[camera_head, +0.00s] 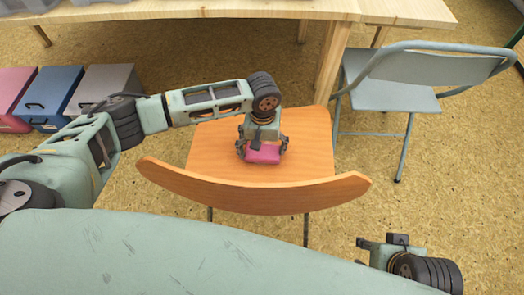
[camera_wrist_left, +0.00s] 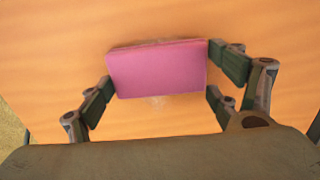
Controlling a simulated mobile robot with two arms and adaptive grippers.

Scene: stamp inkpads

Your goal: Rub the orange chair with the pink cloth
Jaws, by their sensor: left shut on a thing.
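The orange chair (camera_head: 312,140) stands in the middle of the head view, its curved backrest (camera_head: 250,195) towards me. My left gripper (camera_head: 262,150) is over the seat and shut on the pink cloth (camera_head: 264,153), a block-like pink piece. In the left wrist view the cloth (camera_wrist_left: 158,68) sits between the fingers over the orange seat (camera_wrist_left: 50,60). A faint pale smudge shows on the seat by the cloth's lower edge. I cannot tell whether the cloth touches the seat. My right gripper (camera_head: 367,252) is low at the right, away from the chair; its opening is unclear.
A grey folding chair (camera_head: 400,95) stands to the right of the orange chair. A wooden table (camera_head: 250,10) runs along the back, a leg just behind the seat. Pink, blue and grey boxes (camera_head: 60,95) stand at the left.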

